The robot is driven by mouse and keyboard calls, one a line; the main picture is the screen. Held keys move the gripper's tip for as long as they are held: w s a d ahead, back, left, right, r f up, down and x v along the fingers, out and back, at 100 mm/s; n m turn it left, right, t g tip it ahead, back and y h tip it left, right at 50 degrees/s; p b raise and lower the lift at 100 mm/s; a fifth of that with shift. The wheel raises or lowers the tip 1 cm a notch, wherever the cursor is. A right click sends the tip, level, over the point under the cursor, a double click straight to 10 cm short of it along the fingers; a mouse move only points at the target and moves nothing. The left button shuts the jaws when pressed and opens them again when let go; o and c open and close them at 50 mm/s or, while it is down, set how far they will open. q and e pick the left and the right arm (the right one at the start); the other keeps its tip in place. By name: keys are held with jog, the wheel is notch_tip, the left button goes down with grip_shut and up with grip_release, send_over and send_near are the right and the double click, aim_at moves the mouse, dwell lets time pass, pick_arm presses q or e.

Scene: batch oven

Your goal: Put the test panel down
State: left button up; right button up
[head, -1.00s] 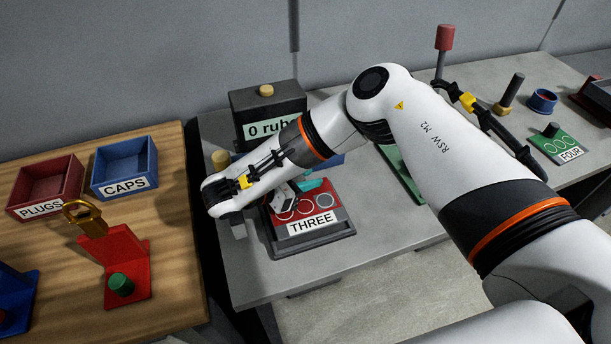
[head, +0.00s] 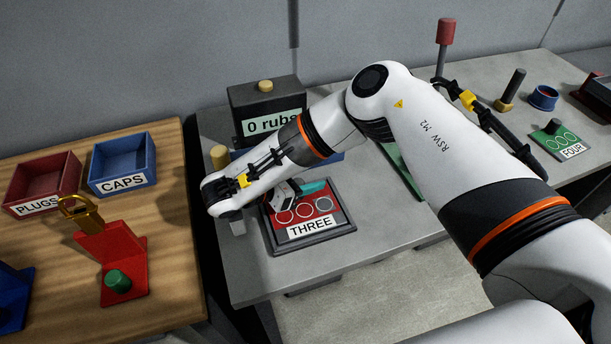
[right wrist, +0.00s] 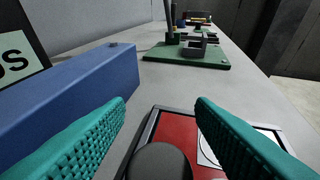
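The test panel (head: 318,206), red with white rings and a THREE label, lies flat within a dark grey frame (head: 318,241) on the grey bench. In the right wrist view the red panel (right wrist: 175,128) shows with its dark round knob (right wrist: 160,162) standing between my fingers. My right gripper (head: 303,192) is low over the panel's back left part. Its teal fingers are apart, with gaps beside the knob in the right wrist view (right wrist: 160,125). My forearm and wrist hide part of the panel's far left side in the head view. My left gripper is not in view.
A box reading "0 rubs" (head: 266,103) and a blue block (right wrist: 75,90) stand behind the panel. A green fixture (right wrist: 188,56) and a FOUR panel (head: 556,139) are farther right. Bins marked PLUGS (head: 39,208) and CAPS (head: 124,184) sit on the wooden table.

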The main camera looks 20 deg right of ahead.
jog(key=shift+r+p, duration=0.2)
jog(key=shift+p, duration=0.15)
jog(key=shift+r+p, duration=0.45)
jog(key=b+v, duration=0.2)
jog(key=v, duration=0.9)
jog(key=shift+a+f, duration=0.1)
jog(key=shift+s+a+r, duration=0.15)
jog(key=shift+a+r, duration=0.1)
jog(key=shift+a, duration=0.15)
jog(key=shift+f, duration=0.1)
